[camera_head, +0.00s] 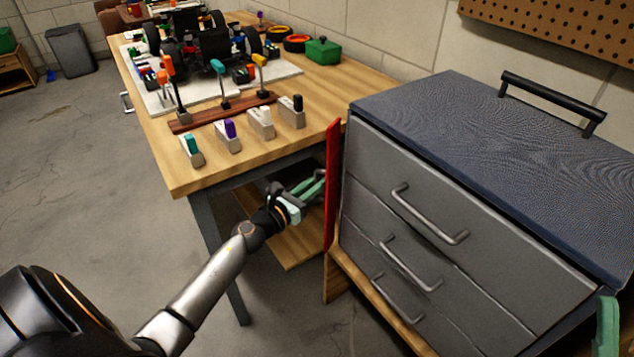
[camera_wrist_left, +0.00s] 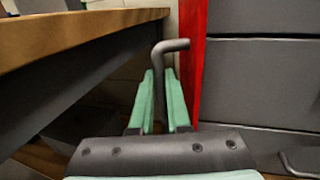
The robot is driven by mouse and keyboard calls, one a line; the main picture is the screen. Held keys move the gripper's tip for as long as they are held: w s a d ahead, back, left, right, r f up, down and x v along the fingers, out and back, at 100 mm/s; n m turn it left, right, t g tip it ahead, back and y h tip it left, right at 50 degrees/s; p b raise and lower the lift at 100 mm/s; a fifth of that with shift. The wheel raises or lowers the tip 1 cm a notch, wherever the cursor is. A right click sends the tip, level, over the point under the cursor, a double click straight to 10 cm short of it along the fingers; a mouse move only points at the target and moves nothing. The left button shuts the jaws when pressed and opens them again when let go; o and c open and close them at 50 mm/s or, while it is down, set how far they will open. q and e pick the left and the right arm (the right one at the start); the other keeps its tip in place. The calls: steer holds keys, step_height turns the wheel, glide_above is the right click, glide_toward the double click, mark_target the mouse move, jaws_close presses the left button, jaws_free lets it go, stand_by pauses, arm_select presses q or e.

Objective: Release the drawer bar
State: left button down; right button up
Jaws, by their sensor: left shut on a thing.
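The drawer bar (camera_head: 332,190) is a tall red strip standing upright along the left front edge of the grey drawer cabinet (camera_head: 440,220). It also shows in the left wrist view (camera_wrist_left: 192,60). A dark bent rod (camera_wrist_left: 160,75) rises between my left fingers, and its top bends right, toward the red bar. My left gripper (camera_head: 314,187) is just left of the bar, with its green fingers (camera_wrist_left: 163,95) shut on the rod. The rod's lower end is hidden by the gripper. Only a green part of my right gripper (camera_head: 607,325) shows at the lower right edge.
The cabinet has several drawers with grey handles (camera_head: 428,215) and a black top handle (camera_head: 552,103). A wooden workbench (camera_head: 190,170) stands at the left, holding tools, holders and a model car (camera_head: 205,50). Its edge is close to my left gripper.

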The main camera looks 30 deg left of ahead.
steer(key=shift+f, duration=0.1)
arm_select(q)
steer(key=shift+a+f+m+h+b, duration=0.15)
steer(key=shift+m+h+b, duration=0.15)
steer(key=shift+h+b, duration=0.25)
steer(key=m+g+h+b, duration=0.1)
steer(key=h+b, duration=0.1)
steer(key=b, duration=0.1)
steer(key=w+m+g+h+b, duration=0.1)
steer(key=m+h+b, duration=0.1)
steer(key=b, duration=0.1)
steer(key=a+m+h+b, duration=0.1)
steer(key=h+b, duration=0.1)
steer(key=b, duration=0.2)
steer(key=shift+w+m+g+h, duration=0.35)
steer(key=shift+m+g, duration=0.05)
steer(key=shift+w+m+g+h+b, duration=0.1)
steer(key=shift+m+g+h+b, duration=0.2)
steer(key=shift+h+b, duration=0.1)
arm_select(e)
step_height(320, 180, down, 13)
steer(key=a, duration=0.1)
steer(key=shift+w+a+g, duration=0.2)
steer(key=shift+w+g, duration=0.05)
steer(key=shift+g, duration=0.15)
steer(key=shift+m, duration=0.3)
arm_select(q)
steer(key=c, duration=1.2)
jaws_free()
